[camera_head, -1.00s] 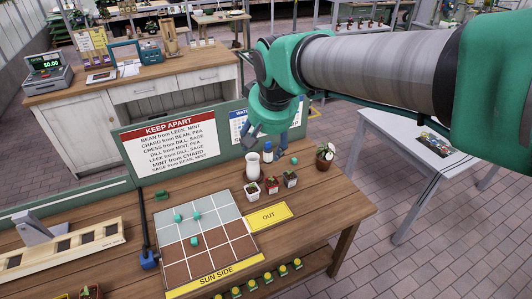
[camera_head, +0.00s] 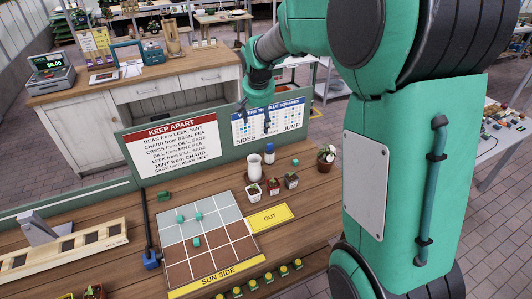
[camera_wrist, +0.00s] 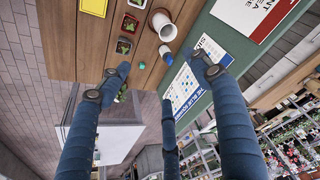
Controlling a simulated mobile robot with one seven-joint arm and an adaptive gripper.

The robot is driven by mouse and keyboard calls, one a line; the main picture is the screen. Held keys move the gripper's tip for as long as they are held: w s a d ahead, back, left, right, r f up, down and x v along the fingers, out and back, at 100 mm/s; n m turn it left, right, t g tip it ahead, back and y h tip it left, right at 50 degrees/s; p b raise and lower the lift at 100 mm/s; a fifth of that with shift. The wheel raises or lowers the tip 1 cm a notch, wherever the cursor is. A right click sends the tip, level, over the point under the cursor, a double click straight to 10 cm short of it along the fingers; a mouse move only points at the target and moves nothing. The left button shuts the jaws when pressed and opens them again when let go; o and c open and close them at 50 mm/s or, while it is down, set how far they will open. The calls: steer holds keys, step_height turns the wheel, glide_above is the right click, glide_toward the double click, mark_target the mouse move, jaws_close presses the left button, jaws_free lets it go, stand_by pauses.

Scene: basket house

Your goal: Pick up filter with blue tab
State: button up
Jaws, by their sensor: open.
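A small white cylinder with a blue part (camera_head: 269,153) stands on the wooden table beside a white jar (camera_head: 254,168). It is the only thing here that fits a filter with a blue tab, but I cannot tell for sure. It also shows in the wrist view (camera_wrist: 165,52), between my spread fingers and beyond their tips. My gripper (camera_head: 256,112) is open and empty, over the signboard behind the table, above and apart from the cylinder. Its blue fingers (camera_wrist: 163,72) show wide apart in the wrist view.
The white jar stands close to the cylinder. A teal ball (camera_head: 295,162), several small potted plants (camera_head: 274,187) and a larger pot (camera_head: 325,163) are nearby. Signboards (camera_head: 268,121) rise along the back edge. A grid board (camera_head: 205,235) and yellow OUT card (camera_head: 269,218) lie in front.

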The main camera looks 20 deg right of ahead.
steer(key=w+d+f+m, duration=0.1)
steer(key=w+d+f, duration=0.5)
steer(key=w+f, duration=0.45)
steer(key=m+g+p, duration=0.1)
steer(key=m+p, duration=0.1)
glide_toward(269, 152)
steer(key=shift+a+r+h, duration=0.1)
steer(key=shift+a+h, duration=0.05)
steer(key=shift+h, duration=0.15)
steer(key=x, duration=0.8)
steer(key=shift+w+f, duration=0.1)
steer(key=shift+f, duration=0.2)
steer(key=shift+f, duration=0.1)
steer(key=shift+b+x, duration=0.3)
steer(key=shift+x, duration=2.25)
steer(key=shift+w, duration=0.1)
